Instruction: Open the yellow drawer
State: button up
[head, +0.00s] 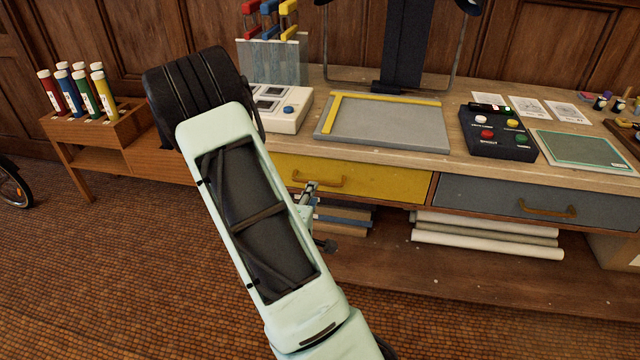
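The yellow drawer (385,182) is under the desk top, left of the grey drawer. Its front looks flush with the desk, and its left part is hidden behind my arm. A curved brass-coloured handle (330,181) is on its front. A small part of my gripper (310,188) shows beside my arm, at the left part of the handle. Most of the gripper is hidden by my arm. I cannot tell whether the fingers touch the handle or whether they are open or shut.
The grey drawer (500,199) is to the right. Paper rolls (485,240) and stacked boards (340,220) lie on the shelf below. A drawing board (385,125) and a button box (497,138) stand on the desk. A tube rack (95,130) is left. Tiled floor lies clear in front.

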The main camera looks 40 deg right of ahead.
jog(key=b+x, duration=0.1)
jog(key=x, duration=0.7)
jog(key=shift+c, duration=0.2)
grip_shut()
